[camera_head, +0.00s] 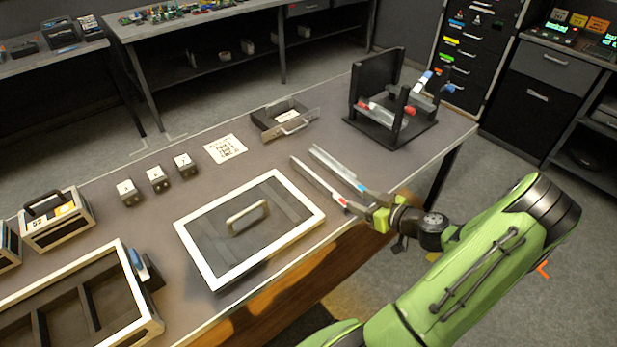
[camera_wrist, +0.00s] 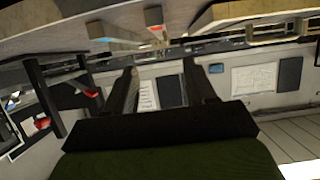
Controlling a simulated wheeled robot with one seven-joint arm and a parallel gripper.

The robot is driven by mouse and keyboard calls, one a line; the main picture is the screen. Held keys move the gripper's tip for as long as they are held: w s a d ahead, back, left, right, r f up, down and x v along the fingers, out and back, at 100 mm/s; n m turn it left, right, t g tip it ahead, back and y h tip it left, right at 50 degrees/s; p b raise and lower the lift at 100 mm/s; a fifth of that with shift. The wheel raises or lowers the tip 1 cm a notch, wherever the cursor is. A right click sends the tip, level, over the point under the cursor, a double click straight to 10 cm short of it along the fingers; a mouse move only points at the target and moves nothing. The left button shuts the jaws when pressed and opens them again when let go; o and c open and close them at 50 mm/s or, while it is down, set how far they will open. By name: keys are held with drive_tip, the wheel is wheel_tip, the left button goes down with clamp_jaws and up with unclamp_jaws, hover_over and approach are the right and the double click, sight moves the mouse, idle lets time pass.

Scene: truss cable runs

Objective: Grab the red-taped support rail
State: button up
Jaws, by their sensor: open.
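The red-taped support rail (camera_head: 318,182) is a long pale metal strip lying on the grey bench, with red tape at its near end. A similar blue-taped rail (camera_head: 335,167) lies beside it on the right. In the wrist view the red tape (camera_wrist: 156,28) and blue tape (camera_wrist: 104,40) show at the top, beyond the fingers. My gripper (camera_head: 358,204) is at the bench's front edge by the near ends of the two rails. Its two dark fingers (camera_wrist: 163,72) are apart with nothing between them. Contact with a rail cannot be told.
A black stand (camera_head: 378,72) with red- and blue-marked pieces stands at the back right. A framed panel with a handle (camera_head: 190,238) lies left of the rails. A small tray (camera_head: 266,130), a paper card (camera_head: 225,149) and several small blocks (camera_head: 156,178) are farther back.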

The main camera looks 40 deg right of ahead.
sight(329, 187)
drive_tip(key=b+x, duration=0.1)
drive_tip(key=x, duration=1.3)
drive_tip(key=shift+a, duration=0.1)
clamp_jaws()
